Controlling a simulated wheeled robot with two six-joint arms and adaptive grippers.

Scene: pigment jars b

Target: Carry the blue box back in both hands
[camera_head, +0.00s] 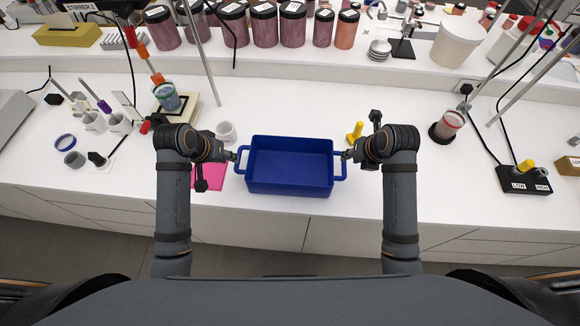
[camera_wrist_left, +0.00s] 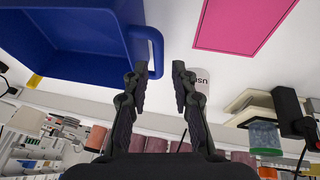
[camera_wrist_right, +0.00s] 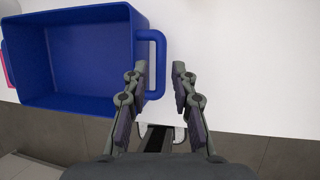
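The blue box (camera_head: 290,188) is an open, empty-looking tray on the white bench, with a loop handle at each end. My left gripper (camera_head: 235,156) is at its left handle (camera_head: 241,160). In the left wrist view, the fingers (camera_wrist_left: 160,72) are apart and the handle (camera_wrist_left: 156,48) shows between their tips. My right gripper (camera_head: 346,156) is at the right handle (camera_head: 340,166). In the right wrist view, the fingers (camera_wrist_right: 160,76) are apart and the handle bar (camera_wrist_right: 160,55) lies between them. I cannot tell whether either finger touches its handle.
A pink sheet (camera_head: 212,176) lies left of the box, near the bench's front edge. A white cup (camera_head: 226,132) stands behind my left gripper and a yellow object (camera_head: 355,132) behind my right. Jars (camera_head: 263,24) line the back shelf. Bench behind the box is clear.

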